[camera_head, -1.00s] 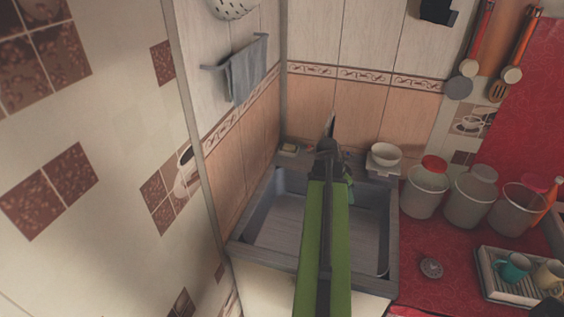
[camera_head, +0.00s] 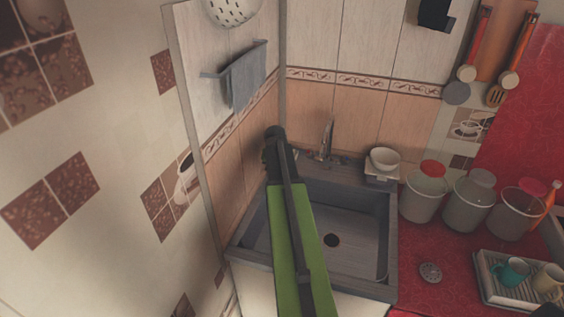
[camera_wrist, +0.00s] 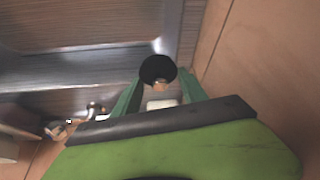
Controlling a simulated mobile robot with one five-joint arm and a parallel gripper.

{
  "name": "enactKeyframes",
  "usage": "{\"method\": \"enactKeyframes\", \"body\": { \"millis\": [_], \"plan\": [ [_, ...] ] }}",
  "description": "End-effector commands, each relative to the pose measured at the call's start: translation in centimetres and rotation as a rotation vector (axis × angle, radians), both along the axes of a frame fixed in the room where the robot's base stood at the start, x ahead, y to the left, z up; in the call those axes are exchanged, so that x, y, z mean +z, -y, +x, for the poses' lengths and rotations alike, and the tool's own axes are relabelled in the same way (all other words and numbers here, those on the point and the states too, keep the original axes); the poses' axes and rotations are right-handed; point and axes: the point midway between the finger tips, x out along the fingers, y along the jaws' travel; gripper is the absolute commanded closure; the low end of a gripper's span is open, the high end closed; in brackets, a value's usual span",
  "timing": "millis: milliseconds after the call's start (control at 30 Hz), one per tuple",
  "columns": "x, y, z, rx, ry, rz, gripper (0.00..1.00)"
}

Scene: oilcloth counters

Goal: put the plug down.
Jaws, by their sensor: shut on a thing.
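The plug (camera_wrist: 154,69) is a round black piece with a small pale spot at its lower edge. It shows in the wrist view between the green fingertips of my gripper (camera_wrist: 160,86), which is shut on it. In the head view my gripper (camera_head: 272,152) is above the back left corner of the grey sink (camera_head: 388,215); the arm hides the plug there. The dark drain hole (camera_head: 332,240) in the basin floor is open. In the wrist view the sink (camera_wrist: 60,45) lies to the upper left.
The faucet (camera_head: 327,140) stands at the sink's back edge, right of my gripper. The tiled wall (camera_head: 232,185) is close on the left. A white bowl (camera_head: 384,159) and lidded bins (camera_head: 424,190) stand to the right. A round grey piece (camera_head: 430,272) lies on the red counter.

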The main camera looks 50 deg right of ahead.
Motion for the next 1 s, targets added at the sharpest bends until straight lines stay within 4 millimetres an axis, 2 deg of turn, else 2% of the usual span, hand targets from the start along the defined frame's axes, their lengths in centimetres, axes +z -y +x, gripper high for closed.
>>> {"method": "enactKeyframes", "body": {
  "millis": [33, 100, 333, 733, 900, 1000],
  "plan": [
    [0.0, 1.7, 1.5, -0.001, 0.0, 0.0, 0.95],
    [0.0, 3.2, 2.7, -0.001, 0.0, 0.0, 0.95],
    [0.0, 6.7, 5.6, -0.001, 0.0, 0.0, 0.95],
    [0.0, 8.4, 6.9, 0.0, 0.0, 0.0, 0.95],
    [-3.6, 8.3, 6.9, 0.0, -0.001, 0.001, 0.95],
    [-3.9, 8.3, 6.9, 0.0, 0.0, 0.0, 0.95]
  ]
}}
